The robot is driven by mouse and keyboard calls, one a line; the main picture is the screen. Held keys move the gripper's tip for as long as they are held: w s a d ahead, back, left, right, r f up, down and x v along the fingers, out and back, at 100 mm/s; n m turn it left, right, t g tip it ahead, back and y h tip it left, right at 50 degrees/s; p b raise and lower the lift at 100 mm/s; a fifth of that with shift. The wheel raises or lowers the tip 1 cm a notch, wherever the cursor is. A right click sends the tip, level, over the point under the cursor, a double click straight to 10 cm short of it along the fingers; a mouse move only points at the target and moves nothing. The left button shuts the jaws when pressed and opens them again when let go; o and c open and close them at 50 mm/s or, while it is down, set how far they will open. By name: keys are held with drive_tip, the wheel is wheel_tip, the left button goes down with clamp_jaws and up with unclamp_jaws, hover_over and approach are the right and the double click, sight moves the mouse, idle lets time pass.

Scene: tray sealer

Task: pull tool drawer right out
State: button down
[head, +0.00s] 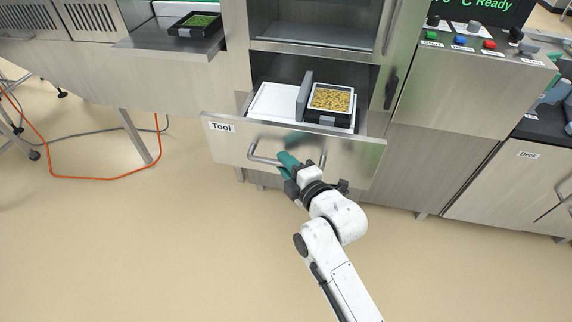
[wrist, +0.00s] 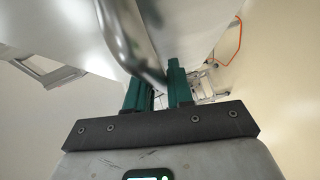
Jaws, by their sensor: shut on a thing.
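The tool drawer (head: 225,141) is a steel drawer labelled "Tool" in the head view. It stands partly open, with its front panel forward of the cabinet. Its bar handle (head: 258,157) runs across the front panel. My gripper (head: 287,160) is at the handle, with green fingers closed around the bar near its middle. In the wrist view the handle bar (wrist: 128,45) passes down between the two green fingers of my gripper (wrist: 160,85).
A black tray with green contents (head: 195,24) sits on a steel shelf (head: 170,47) at upper left. A control panel with buttons (head: 461,42) is at upper right. An orange cable (head: 82,178) lies on the floor at left. The floor in front of the drawer is clear.

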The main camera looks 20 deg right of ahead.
drive_tip(key=shift+s+a+f, duration=0.15)
drive_tip(key=shift+f, duration=0.05)
drive_tip(key=c, duration=1.1)
unclamp_jaws()
drive_tip(key=shift+r, duration=0.1)
drive_tip(key=v, duration=1.1)
drive_tip(key=s+d+f+m+g+h+p, duration=0.1)
drive_tip(key=s+d+m+g+p, duration=0.1)
drive_tip(key=s+m+g, duration=0.3)
drive_tip(key=s+d+f+m+g+h+p, duration=0.1)
drive_tip(key=s+m+g, duration=0.4)
drive_tip(key=s, duration=0.7)
drive_tip(key=s+d+f+m+g+p, duration=0.3)
drive_tip(key=s+d+m+g+p, duration=0.1)
drive_tip(key=s+m, duration=0.4)
drive_tip(key=shift+s+f+m+g+h+p, duration=0.15)
drive_tip(key=shift+m+g+h+p, duration=0.2)
drive_tip(key=shift+g+p, duration=0.3)
